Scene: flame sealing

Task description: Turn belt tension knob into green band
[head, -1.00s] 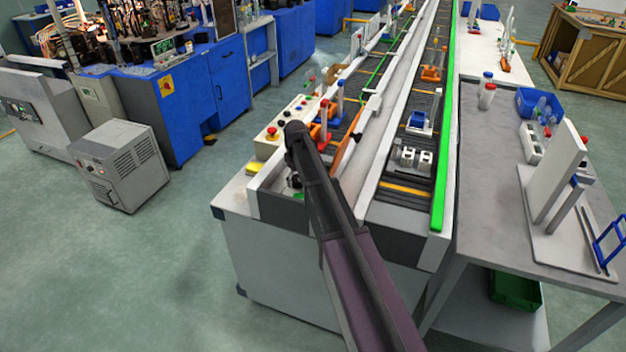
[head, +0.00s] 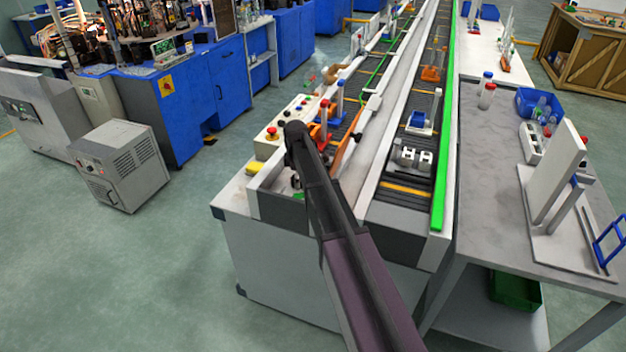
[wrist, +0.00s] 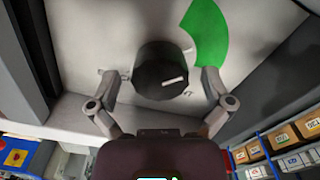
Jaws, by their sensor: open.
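The belt tension knob (wrist: 162,70) is a round black knob on a pale panel in the wrist view. Its white pointer mark (wrist: 174,81) lies on the right side of its face and points roughly right. The green band (wrist: 207,36) is a curved patch up and to the right of the knob, and the pointer is aimed below it. My gripper (wrist: 160,76) is open, with one finger on each side of the knob. A gap shows on the left; contact on the right is unclear. In the head view the knob and gripper fingers are hidden.
My arm reaches over the near end of the conveyor (head: 405,188). A control box with a red button (head: 272,133) stands left of it. A grey side table (head: 490,145) with tubes and a white stand stands right. Storage bins (wrist: 275,145) show at the wrist view's lower right.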

